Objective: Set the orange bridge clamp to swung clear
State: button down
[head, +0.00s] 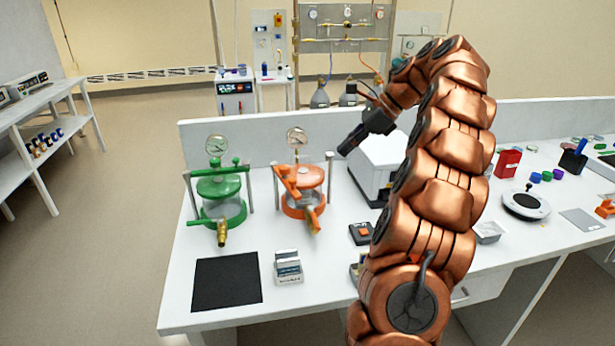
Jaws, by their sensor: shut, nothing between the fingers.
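The orange vessel (306,177) stands on the white bench, with a round gauge above it and a grey post on each side. Its orange bridge clamp (287,181) shows at the vessel's upper left, by the left post. I cannot tell from here whether its far end meets the right post. My gripper (343,152) is dark, shut and empty. It is up and to the right of the orange vessel, apart from it, pointing down and left.
A similar green vessel (219,190) with its bar across two posts stands close at the left. A black mat (227,281) and a small grey device (288,267) lie in front. A white box-shaped instrument (378,167) stands to the right, behind my arm.

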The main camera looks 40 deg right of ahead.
jog(key=w+a+r+b+x, duration=0.1)
jog(key=b+x, duration=0.1)
jog(key=x, duration=1.1)
jog(key=shift+r, duration=0.3)
jog(key=shift+a+r+m, duration=0.1)
jog(key=shift+m, duration=0.2)
